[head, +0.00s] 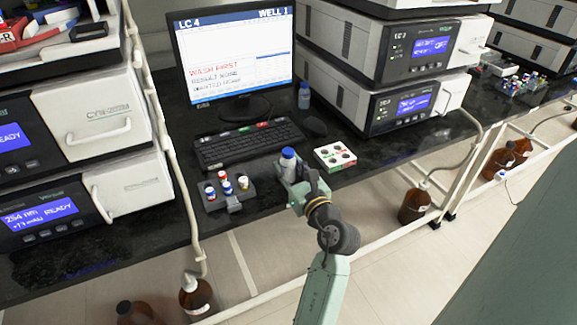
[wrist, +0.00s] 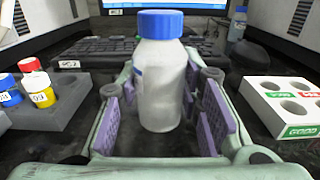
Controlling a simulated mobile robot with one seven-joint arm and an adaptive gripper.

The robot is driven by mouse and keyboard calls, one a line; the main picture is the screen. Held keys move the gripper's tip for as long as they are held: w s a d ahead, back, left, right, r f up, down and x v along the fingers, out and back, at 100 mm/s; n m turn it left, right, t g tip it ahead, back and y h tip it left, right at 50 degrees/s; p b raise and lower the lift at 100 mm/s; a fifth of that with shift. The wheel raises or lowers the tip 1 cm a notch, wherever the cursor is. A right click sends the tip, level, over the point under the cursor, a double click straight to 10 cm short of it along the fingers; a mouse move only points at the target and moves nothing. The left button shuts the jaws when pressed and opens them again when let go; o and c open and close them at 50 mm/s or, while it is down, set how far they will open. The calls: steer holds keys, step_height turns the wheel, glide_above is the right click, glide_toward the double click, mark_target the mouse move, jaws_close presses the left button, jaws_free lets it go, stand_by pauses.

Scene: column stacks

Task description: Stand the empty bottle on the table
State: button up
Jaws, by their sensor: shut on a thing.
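The bottle (head: 288,164) is whitish with a blue cap and stands upright between the fingers of my gripper (head: 292,178), over the front part of the black table (head: 120,232). In the wrist view the bottle (wrist: 160,85) fills the middle, between the purple pads of my gripper (wrist: 160,128). My gripper is shut on it. Its lower end is near the dark surface; I cannot tell whether its base touches the table. A second blue-capped bottle (head: 304,95) stands farther back, right of the monitor; it shows blurred in the wrist view (wrist: 238,22).
A grey rack (head: 236,201) with several capped vials is left of my gripper. A white block (head: 335,155) with round holes is close on the right. The keyboard (head: 245,144) and monitor (head: 235,55) lie behind. Instrument stacks flank both sides. The table's front edge is near.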

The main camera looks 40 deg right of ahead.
steer(key=shift+f, duration=0.2)
steer(key=shift+f, duration=0.15)
steer(key=o, duration=0.8)
steer(key=shift+o, duration=0.2)
